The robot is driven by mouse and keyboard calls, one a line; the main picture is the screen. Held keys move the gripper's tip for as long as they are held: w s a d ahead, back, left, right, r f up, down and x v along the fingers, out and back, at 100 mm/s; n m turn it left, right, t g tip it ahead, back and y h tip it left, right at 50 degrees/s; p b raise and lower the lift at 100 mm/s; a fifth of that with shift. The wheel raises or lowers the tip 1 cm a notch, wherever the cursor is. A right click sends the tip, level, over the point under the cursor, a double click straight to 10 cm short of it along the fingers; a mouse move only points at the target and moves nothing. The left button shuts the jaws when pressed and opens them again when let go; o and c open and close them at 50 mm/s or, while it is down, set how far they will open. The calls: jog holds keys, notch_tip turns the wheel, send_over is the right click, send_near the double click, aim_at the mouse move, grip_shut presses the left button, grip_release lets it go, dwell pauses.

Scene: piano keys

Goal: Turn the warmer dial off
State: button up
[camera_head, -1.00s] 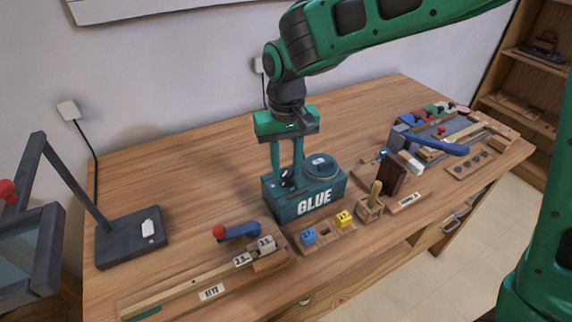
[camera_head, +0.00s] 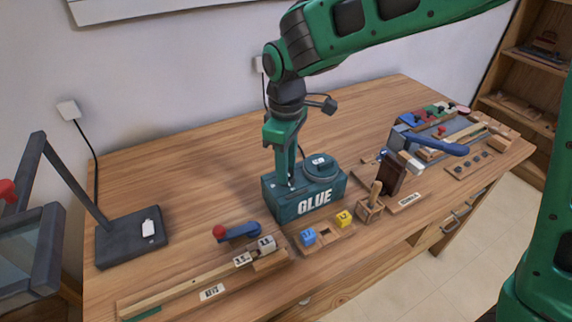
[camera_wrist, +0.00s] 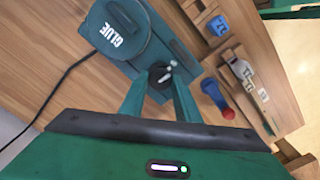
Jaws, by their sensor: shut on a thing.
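The warmer is a teal box (camera_head: 312,204) marked GLUE on the wooden table, with a round lidded pot (camera_head: 320,167) on its right part. Its dial is a small dark round knob (camera_wrist: 159,77) with a whitish pointer, seen in the wrist view beside the pot. My gripper (camera_head: 286,184) points down at the left part of the warmer's top. In the wrist view, the two green fingers of my gripper (camera_wrist: 161,88) are on either side of the dial and shut on it. The fingers hide the dial in the head view.
Blue (camera_head: 308,236) and yellow (camera_head: 343,218) cubes sit in a wooden tray in front. A wooden holder (camera_head: 370,207) is at right. Bare table lies behind the warmer.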

jog(key=shift+w+d+n, duration=0.1)
jog(key=shift+n, duration=0.5)
jog(key=o, duration=1)
jog(key=shift+o, duration=0.2)
jog(key=shift+r, duration=0.1)
notch_tip(320, 180, up, 11)
jog(key=shift+f, duration=0.2)
jog(key=shift+d, duration=0.1)
